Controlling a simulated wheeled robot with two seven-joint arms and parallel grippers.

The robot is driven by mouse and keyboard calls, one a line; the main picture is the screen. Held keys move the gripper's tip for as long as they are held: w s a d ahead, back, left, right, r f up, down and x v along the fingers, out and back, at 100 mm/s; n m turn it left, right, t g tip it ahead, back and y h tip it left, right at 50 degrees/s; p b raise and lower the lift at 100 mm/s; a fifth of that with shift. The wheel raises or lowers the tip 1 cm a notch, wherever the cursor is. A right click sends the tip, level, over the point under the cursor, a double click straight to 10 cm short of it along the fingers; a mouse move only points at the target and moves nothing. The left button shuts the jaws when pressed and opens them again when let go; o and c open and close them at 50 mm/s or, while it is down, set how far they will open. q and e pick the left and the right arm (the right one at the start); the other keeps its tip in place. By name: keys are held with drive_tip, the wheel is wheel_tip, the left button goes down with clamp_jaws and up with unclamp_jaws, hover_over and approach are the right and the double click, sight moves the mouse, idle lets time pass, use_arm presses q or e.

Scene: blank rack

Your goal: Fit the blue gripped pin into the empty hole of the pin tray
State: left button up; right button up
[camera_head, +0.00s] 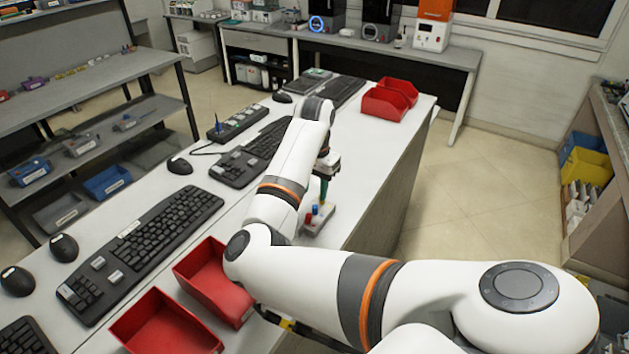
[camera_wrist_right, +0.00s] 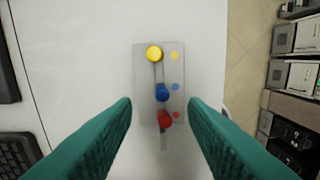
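The pin tray (camera_wrist_right: 146,82) is a small pale block on the white bench; in the head view the tray (camera_head: 321,222) is partly behind my right arm. The wrist view shows a yellow-headed pin (camera_wrist_right: 154,52), a blue-headed pin (camera_wrist_right: 162,92) and a red-headed pin (camera_wrist_right: 165,119) in a row on it. Coloured dots lie along its right side. My right gripper (camera_wrist_right: 162,103) has its green fingers wide apart, on either side of the blue and red heads, touching neither. In the head view the gripper (camera_head: 324,187) points down at the tray. My left gripper is not visible.
Red bins (camera_head: 390,99) stand at the bench's far end, and two more (camera_head: 165,327) at the near edge. Keyboards (camera_head: 140,252) and mice cover the left side. The bench's right edge is close to the tray. Bare bench shows around the tray.

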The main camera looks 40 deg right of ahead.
sight(315, 206)
wheel_tip(315, 206, up, 6)
drive_tip(key=b, duration=0.1)
idle(0.7)
